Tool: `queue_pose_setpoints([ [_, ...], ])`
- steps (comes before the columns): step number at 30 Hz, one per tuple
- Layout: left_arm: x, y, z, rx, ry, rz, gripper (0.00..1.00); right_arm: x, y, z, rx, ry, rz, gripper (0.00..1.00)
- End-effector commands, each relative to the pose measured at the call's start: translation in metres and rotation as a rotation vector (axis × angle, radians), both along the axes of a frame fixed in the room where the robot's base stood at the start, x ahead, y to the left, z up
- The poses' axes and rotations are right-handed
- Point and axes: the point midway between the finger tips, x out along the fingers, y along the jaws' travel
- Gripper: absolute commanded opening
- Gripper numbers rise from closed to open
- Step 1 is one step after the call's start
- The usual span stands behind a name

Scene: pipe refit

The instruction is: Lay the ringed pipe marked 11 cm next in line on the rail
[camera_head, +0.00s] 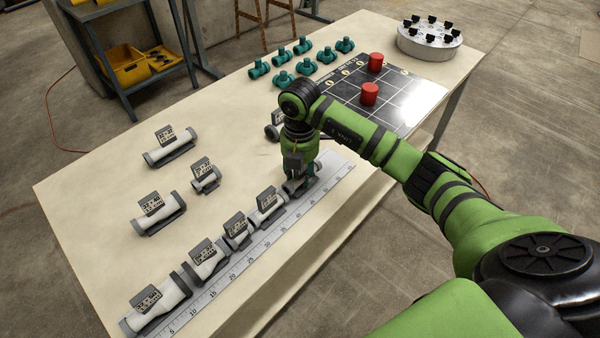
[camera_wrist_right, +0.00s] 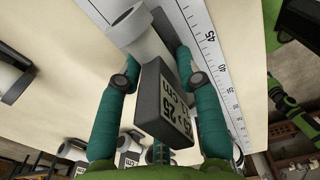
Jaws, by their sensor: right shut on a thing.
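My right gripper (camera_head: 300,184) points down at the far end of the row on the rail. In the right wrist view its teal fingers (camera_wrist_right: 158,82) are closed on a pipe with a dark tag (camera_wrist_right: 168,105), which reads 25 > 25 and a cm value I cannot read. The white pipe body (camera_wrist_right: 145,38) shows beyond the fingertips, beside the ruler scale. The rail (camera_head: 328,177) carries several tagged pipes in line; the last one before the gripper (camera_head: 267,206) seems close to it. I cannot tell whether the held pipe touches the rail. My left gripper is not in view.
Loose tagged pipes lie left of the rail, including a long one (camera_head: 170,150), a short one (camera_head: 206,180) and another (camera_head: 158,214). One pipe (camera_head: 272,130) is partly hidden behind my wrist. Teal fittings (camera_head: 303,68), red cylinders (camera_head: 370,94) and a round stand (camera_head: 430,45) occupy the far end.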

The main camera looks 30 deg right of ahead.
Motion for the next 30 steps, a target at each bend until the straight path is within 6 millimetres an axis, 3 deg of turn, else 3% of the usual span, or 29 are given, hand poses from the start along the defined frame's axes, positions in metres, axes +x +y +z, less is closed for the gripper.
queue_pose_setpoints([
  [4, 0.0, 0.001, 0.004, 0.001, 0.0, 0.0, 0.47, 0.0, 0.0, -0.01, -0.001, -0.001, -0.001, 0.0],
  [14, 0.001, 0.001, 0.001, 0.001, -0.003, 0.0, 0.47, 0.0, 0.0, -0.015, -0.001, -0.001, 0.0, 0.0],
  [15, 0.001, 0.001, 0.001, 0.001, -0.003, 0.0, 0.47, 0.0, 0.0, -0.014, -0.001, -0.001, -0.001, 0.43],
  [16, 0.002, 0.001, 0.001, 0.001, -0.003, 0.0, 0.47, 0.0, 0.0, -0.014, -0.001, -0.001, -0.001, 0.56],
  [17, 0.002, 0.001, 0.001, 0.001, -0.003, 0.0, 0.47, 0.0, 0.0, -0.014, -0.001, -0.001, -0.001, 0.59],
  [30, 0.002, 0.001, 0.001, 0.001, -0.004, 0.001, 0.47, 0.001, 0.0, -0.005, 0.001, -0.006, -0.001, 0.59],
])
